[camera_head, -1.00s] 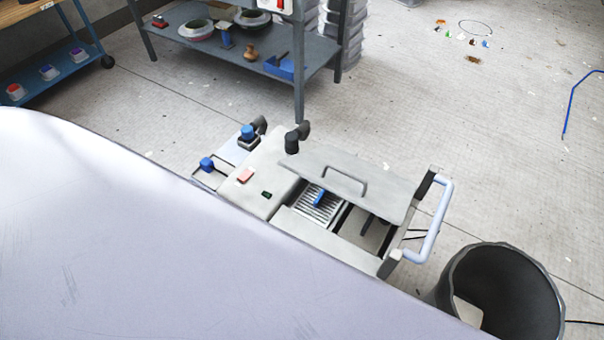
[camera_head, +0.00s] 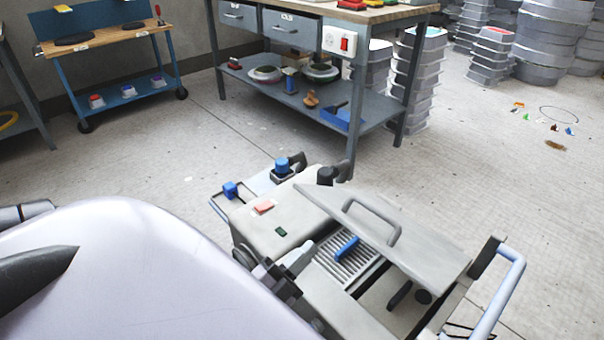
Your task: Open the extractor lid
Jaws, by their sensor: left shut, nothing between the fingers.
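The extractor (camera_head: 280,217) is a pale grey wheeled-cart-like unit at the lower centre. Its lid (camera_head: 420,238), a flat grey panel with a grey bar handle (camera_head: 385,218), lies over the back part of the bay. In front of the lid, a slatted grille (camera_head: 338,268) with a blue-handled item (camera_head: 347,248) and a darker cavity show. I cannot tell how far the lid is raised. My left gripper (camera_head: 300,256) is at the near side of the extractor, left of the grille and apart from the lid handle. It is shut and empty. My right gripper is not in view.
A pale blue push handle (camera_head: 507,290) stands at the extractor's right end. Behind it is a grey workbench (camera_head: 300,95) with a lower shelf, and stacked grey tubs (camera_head: 412,85). A blue trolley (camera_head: 122,98) stands at the back left. The floor to the right is mostly clear.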

